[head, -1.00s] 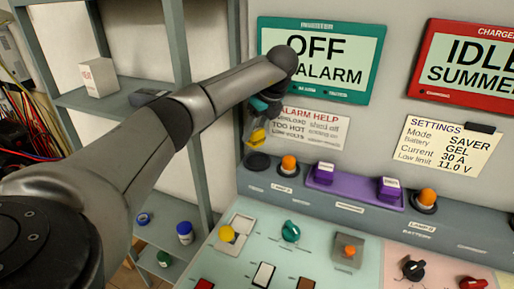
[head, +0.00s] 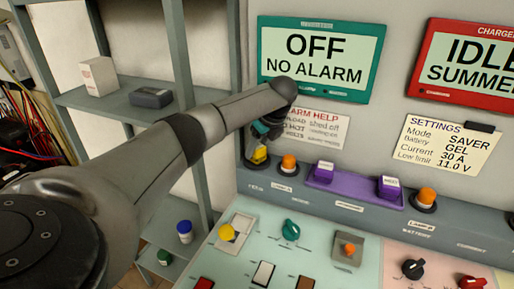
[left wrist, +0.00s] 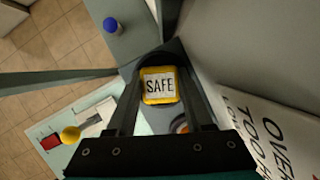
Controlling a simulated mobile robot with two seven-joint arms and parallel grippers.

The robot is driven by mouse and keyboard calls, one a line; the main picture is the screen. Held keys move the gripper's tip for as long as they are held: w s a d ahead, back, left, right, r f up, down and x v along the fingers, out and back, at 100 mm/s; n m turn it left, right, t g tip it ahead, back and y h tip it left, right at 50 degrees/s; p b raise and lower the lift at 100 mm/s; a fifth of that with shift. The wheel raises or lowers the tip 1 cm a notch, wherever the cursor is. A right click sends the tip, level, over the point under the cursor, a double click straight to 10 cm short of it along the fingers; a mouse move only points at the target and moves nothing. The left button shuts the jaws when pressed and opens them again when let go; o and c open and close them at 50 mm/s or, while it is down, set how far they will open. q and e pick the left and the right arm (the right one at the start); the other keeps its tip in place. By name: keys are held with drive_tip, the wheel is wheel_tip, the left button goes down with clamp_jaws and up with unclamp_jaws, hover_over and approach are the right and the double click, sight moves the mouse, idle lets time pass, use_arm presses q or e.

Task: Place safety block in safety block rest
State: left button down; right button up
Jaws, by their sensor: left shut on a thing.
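The safety block (head: 260,155) is yellow, with a white top marked "SAFE" that shows in the left wrist view (left wrist: 159,86). My left gripper (head: 258,146) is shut on it, with one finger at each side in the left wrist view (left wrist: 160,90). The block is at the dark round safety block rest (head: 251,164) at the left end of the grey ledge. The gripper and block hide most of the rest, and I cannot tell whether the block touches its bottom. My right gripper is not in view.
An orange lamp (head: 289,162) stands close right of the block. A purple tray (head: 352,191) with two purple blocks is further right. The wall panel with the green-framed screen (head: 264,70) rises just behind. A grey shelf (head: 115,100) stands left.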

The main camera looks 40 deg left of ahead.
use_arm(q)
drive_tip(key=shift+f, duration=0.15)
drive_tip(key=shift+c, duration=1.4)
unclamp_jaws()
drive_tip(key=v, duration=1.2)
